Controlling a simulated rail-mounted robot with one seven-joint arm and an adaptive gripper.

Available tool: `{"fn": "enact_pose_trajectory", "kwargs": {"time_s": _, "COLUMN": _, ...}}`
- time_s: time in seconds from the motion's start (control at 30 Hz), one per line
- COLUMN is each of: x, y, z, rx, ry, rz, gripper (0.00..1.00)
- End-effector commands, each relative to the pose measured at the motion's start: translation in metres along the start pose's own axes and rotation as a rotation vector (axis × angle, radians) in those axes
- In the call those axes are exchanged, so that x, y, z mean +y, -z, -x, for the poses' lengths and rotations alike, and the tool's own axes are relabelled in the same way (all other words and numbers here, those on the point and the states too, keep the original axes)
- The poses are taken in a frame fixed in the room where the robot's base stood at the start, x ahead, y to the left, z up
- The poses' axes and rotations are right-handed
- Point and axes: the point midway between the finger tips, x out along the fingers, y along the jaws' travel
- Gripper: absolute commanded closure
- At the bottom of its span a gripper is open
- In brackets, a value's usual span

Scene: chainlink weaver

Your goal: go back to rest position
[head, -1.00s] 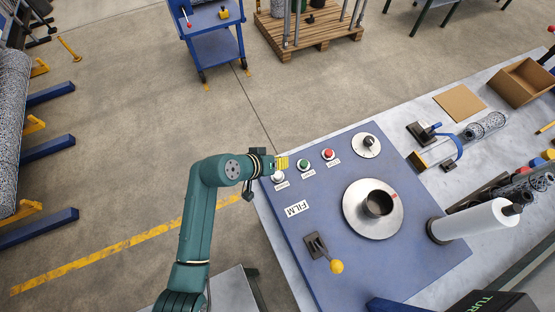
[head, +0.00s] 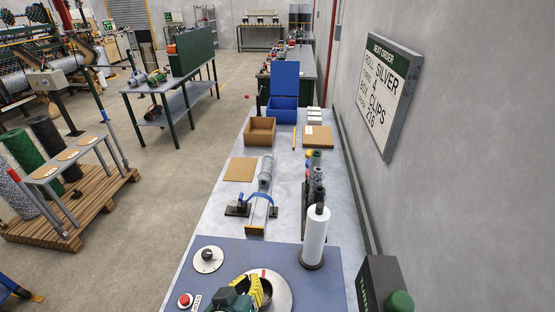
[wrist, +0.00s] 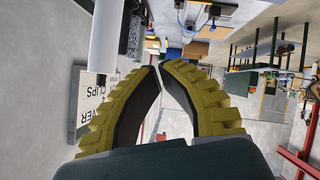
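My gripper (head: 256,285) shows at the bottom of the head view, with yellow ribbed fingers above the blue machine panel (head: 320,275). It partly covers the round metal disc (head: 284,290) on that panel. In the wrist view, my gripper's fingertips (wrist: 160,67) come together, with a wedge-shaped gap behind them. Nothing is held between the fingers. Most of my arm is out of the head view.
The bench beyond holds a blue-handled tool (head: 259,197), mesh rolls, a cardboard box (head: 260,130) and a blue bin (head: 283,112). A wall sign (head: 388,90) hangs at right.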

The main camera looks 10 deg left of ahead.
Motion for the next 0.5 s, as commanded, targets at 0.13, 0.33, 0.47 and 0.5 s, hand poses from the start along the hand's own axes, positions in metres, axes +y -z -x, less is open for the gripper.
{"fn": "enact_pose_trajectory", "kwargs": {"time_s": 0.13, "x": 0.123, "y": 0.043, "z": 0.019, "rx": 0.148, "ry": -0.121, "rz": -0.213, "gripper": 1.0}}
{"fn": "enact_pose_trajectory", "kwargs": {"time_s": 0.33, "x": 0.254, "y": 0.086, "z": 0.091, "rx": 0.417, "ry": -0.248, "rz": -0.38, "gripper": 1.0}}
{"fn": "enact_pose_trajectory", "kwargs": {"time_s": 0.47, "x": 0.3, "y": 0.111, "z": 0.153, "rx": 0.609, "ry": -0.29, "rz": -0.417, "gripper": 1.0}}
{"fn": "enact_pose_trajectory", "kwargs": {"time_s": 0.5, "x": 0.307, "y": 0.119, "z": 0.173, "rx": 0.672, "ry": -0.29, "rz": -0.418, "gripper": 1.0}}
